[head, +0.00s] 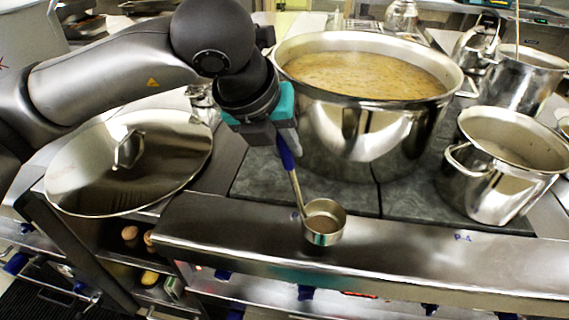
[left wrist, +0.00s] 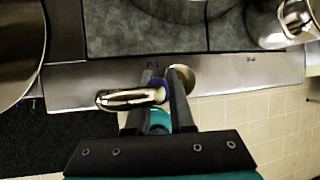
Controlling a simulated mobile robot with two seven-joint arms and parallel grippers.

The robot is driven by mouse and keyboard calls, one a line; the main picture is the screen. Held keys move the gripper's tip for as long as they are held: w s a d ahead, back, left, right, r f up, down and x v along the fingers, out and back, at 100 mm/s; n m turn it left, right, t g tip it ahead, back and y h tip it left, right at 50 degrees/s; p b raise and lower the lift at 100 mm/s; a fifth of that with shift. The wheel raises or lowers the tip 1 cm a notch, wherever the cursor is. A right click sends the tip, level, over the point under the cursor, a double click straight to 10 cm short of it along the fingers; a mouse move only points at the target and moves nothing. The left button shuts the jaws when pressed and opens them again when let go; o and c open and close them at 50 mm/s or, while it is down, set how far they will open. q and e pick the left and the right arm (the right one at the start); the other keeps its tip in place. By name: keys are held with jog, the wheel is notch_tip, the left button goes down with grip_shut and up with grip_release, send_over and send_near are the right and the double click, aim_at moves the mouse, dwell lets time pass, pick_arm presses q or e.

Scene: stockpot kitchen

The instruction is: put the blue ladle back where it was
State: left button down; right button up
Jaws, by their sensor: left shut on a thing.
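The blue ladle (head: 285,154) has a blue grip, a metal shank and a round metal bowl. My left gripper (head: 287,143) is shut on its blue grip, and the ladle hangs tilted with its bowl (head: 324,224) low, in front of the steel front rail in the picture. The inside of the bowl looks brownish. In the left wrist view, the fingers of my left gripper (left wrist: 161,78) close around the blue grip (left wrist: 160,86), and part of the bowl (left wrist: 183,76) shows behind one finger. My right gripper is not in view.
A large stockpot (head: 365,125) of brown soup stands on the dark cooktop behind the ladle. A smaller steel pot (head: 500,180) stands at the right. A big lid (head: 90,170) lies at the left. The steel front rail (head: 420,255) is bare on the right.

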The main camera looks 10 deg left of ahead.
aim_at(284, 163)
pick_arm(q)
notch_tip(284, 163, down, 4)
jog(key=shift+r, duration=0.2)
jog(key=c, duration=0.8)
grip_release()
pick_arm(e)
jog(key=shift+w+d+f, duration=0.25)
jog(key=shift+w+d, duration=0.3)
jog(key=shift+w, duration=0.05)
pick_arm(q)
jog(key=shift+r, duration=0.15)
jog(key=p+v, duration=0.1)
jog(key=v, duration=1.1)
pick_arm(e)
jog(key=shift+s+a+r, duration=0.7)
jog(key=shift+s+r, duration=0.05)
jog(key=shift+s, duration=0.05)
